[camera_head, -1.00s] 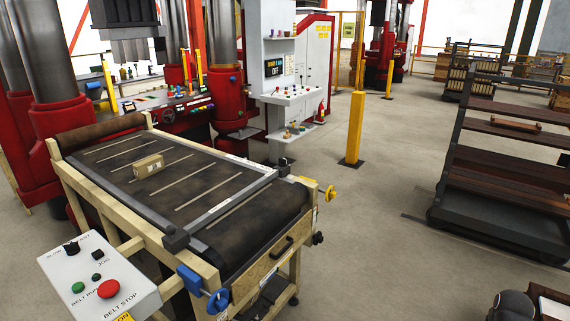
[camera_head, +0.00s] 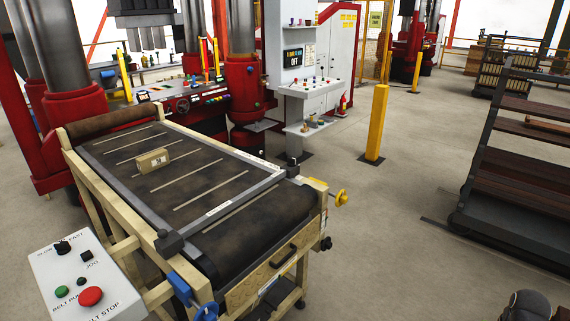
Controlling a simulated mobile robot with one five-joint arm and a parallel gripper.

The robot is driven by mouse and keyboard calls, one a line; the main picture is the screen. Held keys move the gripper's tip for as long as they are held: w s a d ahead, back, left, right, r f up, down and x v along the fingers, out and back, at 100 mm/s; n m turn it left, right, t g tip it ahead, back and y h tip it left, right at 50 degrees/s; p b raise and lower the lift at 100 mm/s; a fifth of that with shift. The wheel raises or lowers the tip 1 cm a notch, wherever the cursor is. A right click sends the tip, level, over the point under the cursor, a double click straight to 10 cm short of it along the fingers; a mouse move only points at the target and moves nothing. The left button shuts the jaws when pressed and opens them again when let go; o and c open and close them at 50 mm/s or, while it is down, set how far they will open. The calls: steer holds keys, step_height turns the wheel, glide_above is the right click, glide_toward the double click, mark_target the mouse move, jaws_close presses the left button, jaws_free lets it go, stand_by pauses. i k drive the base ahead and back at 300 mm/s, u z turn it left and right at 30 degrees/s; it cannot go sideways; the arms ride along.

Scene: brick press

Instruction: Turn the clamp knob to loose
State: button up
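I do not see a label naming the clamp knob. The belt conveyor frame carries a small black knob (camera_head: 326,243) low on its right side, a yellow handwheel (camera_head: 341,198) at its right corner and a blue handwheel (camera_head: 206,312) at its front corner. The blue handwheel is partly cut off by the bottom edge. I cannot tell which of these is the clamp knob or how it is set.
A tan brick (camera_head: 153,160) lies on the belt (camera_head: 190,164). A white control panel (camera_head: 75,279) stands at the lower left. A yellow post (camera_head: 376,122) stands beyond the conveyor, and a dark rack (camera_head: 520,180) stands at the right. The floor between conveyor and rack is clear.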

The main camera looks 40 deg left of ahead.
mark_target(291, 162)
steer(key=u, duration=0.2)
steer(key=i, duration=2.2)
steer(key=u, duration=0.9)
steer(key=k, duration=0.15)
steer(key=u, duration=2.85)
